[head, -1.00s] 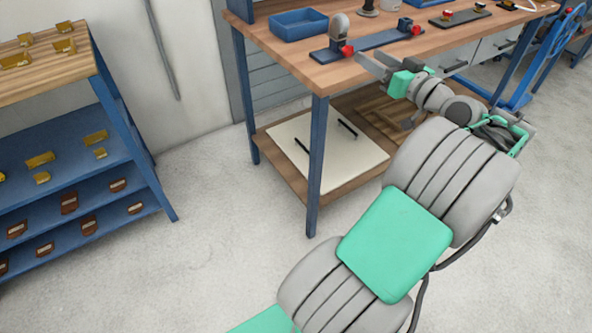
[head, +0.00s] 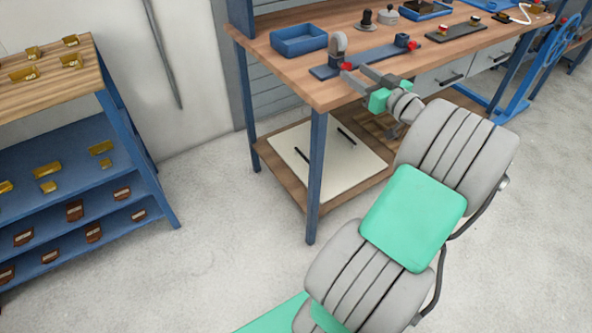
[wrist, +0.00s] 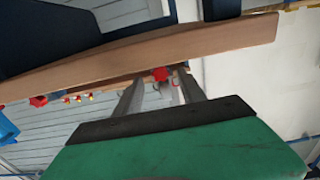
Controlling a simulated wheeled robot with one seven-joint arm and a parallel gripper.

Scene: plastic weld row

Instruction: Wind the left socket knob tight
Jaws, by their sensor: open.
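The left socket knob (head: 346,67) is red and sits at the left end of a blue rail (head: 378,56) near the table's front edge, below a grey round-topped piece (head: 337,43). A second red knob (head: 412,45) sits by a small blue block at the rail's right end. My gripper (head: 355,72) is open, with its two fingers reaching toward the left knob. In the wrist view a red knob (wrist: 160,74) shows between the tips of my open fingers (wrist: 160,84); contact cannot be told. Another red knob (wrist: 38,101) shows at left.
The wooden bench top (head: 300,72) has a blue tray (head: 299,39) at its back left and a dark strip (head: 456,32) with small parts at right. A blue table leg (head: 316,180) stands in front. A blue shelf (head: 60,150) stands at left; the floor between is clear.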

